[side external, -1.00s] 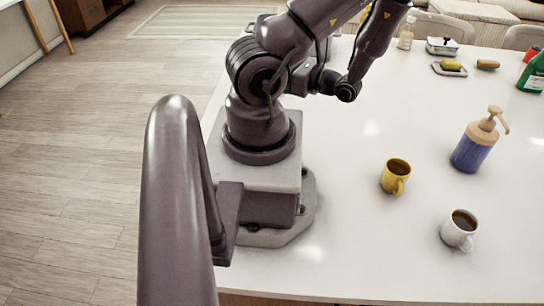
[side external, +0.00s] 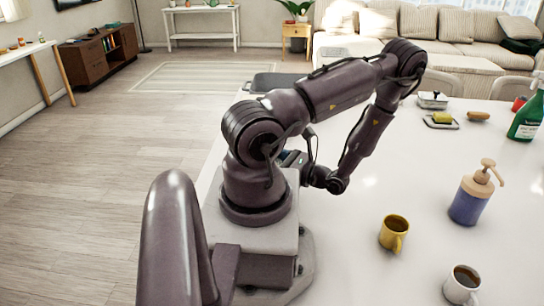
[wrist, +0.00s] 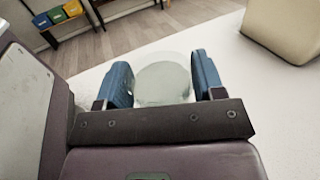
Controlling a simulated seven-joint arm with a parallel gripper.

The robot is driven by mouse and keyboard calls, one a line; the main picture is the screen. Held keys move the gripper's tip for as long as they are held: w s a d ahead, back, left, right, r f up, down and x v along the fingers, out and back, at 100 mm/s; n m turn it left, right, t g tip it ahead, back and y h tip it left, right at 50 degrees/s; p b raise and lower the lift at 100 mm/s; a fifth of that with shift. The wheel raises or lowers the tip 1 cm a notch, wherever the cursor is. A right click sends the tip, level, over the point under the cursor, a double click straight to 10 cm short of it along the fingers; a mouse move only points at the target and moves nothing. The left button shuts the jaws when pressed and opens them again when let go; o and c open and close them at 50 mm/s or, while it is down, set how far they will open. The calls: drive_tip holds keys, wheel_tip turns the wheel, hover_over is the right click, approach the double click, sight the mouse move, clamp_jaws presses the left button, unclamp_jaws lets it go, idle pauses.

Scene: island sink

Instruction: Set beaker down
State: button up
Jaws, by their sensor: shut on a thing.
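In the wrist view a clear glass beaker (wrist: 163,80) sits between the two blue fingers of my gripper (wrist: 163,82). The fingers are shut on it, one on each side. The beaker is over the white countertop (wrist: 245,115); I cannot tell whether its base touches the surface. In the side external view my arm hides the beaker and most of my gripper.
A beige block-like object (wrist: 285,25) stands right of the beaker in the wrist view. In the side view the counter carries a yellow mug (side external: 393,233), a white mug (side external: 462,285), a blue pump bottle (side external: 471,195), a green spray bottle (side external: 527,118) and a sponge (side external: 441,118).

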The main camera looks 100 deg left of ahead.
drive_tip(key=shift+f, duration=1.2)
drive_tip(key=shift+f, duration=0.15)
drive_tip(key=o, duration=0.9)
drive_tip(key=shift+o, duration=0.2)
